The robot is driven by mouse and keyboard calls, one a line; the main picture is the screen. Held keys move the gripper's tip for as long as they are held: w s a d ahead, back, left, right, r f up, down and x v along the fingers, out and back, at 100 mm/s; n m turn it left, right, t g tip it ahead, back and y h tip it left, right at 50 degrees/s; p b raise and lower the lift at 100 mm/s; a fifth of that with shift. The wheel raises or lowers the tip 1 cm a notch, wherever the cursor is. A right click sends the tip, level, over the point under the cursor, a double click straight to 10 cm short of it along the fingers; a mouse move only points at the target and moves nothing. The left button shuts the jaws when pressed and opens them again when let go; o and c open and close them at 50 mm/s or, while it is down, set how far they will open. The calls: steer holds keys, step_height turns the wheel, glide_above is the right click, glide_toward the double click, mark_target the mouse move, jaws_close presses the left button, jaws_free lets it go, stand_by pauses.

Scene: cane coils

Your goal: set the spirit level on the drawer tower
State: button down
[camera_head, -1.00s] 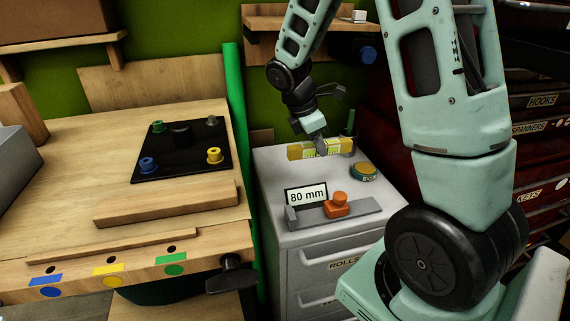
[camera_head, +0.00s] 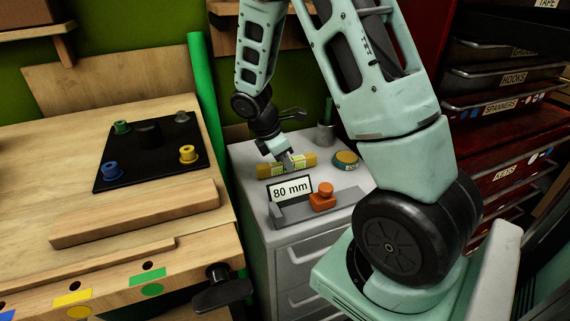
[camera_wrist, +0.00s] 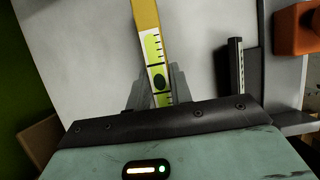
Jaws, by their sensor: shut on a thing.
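The spirit level (camera_head: 301,160) is a yellow bar with a lime-green vial window. My gripper (camera_head: 287,163) is shut on it near its middle. The level lies roughly flat at the top of the grey drawer tower (camera_head: 252,184), behind the "80 mm" card. I cannot tell whether it touches the top or is just above it. In the wrist view the level (camera_wrist: 147,18) runs up from between the fingertips (camera_wrist: 157,88), over the tower's pale top (camera_wrist: 85,45). Its near end is hidden by my gripper.
On the tower stand an "80 mm" card (camera_head: 290,190), a grey gauge with an orange slider (camera_head: 322,198), a round green-and-yellow tin (camera_head: 345,160) and a grey cup (camera_head: 325,135). A wooden bench (camera_head: 100,235) is left, red drawers (camera_head: 500,175) right. The tower top's left strip is clear.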

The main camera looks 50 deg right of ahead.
steer(key=shift+f, duration=0.2)
steer(key=c, duration=1.3)
jaws_free()
steer(key=shift+o, duration=0.2)
steer(key=shift+r, duration=0.15)
steer(key=p+v, duration=0.3)
steer(key=v, duration=0.9)
steer(key=shift+d, duration=0.1)
